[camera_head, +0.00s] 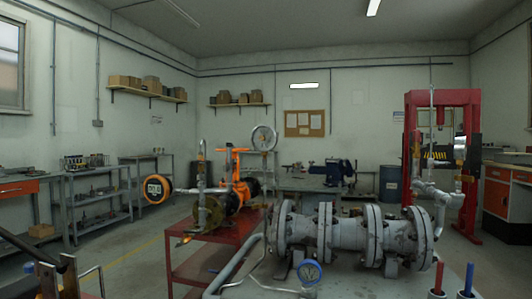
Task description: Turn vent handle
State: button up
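A large grey flanged valve and pipe assembly (345,233) lies across the bench at the front right. A red upright handle (438,277) and a blue upright handle (468,279) stand near the bench's right front. Thin grey pipework (438,193) with small fittings rises at the assembly's right end. I cannot tell which of these parts is the vent handle. A blue-rimmed gauge (309,272) sits in front of the assembly.
A red press frame (468,160) stands behind at right. Floor is open at left.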

jog(key=shift+o, duration=0.3)
jog(key=o, duration=0.6)
jog(key=shift+c, duration=0.7)
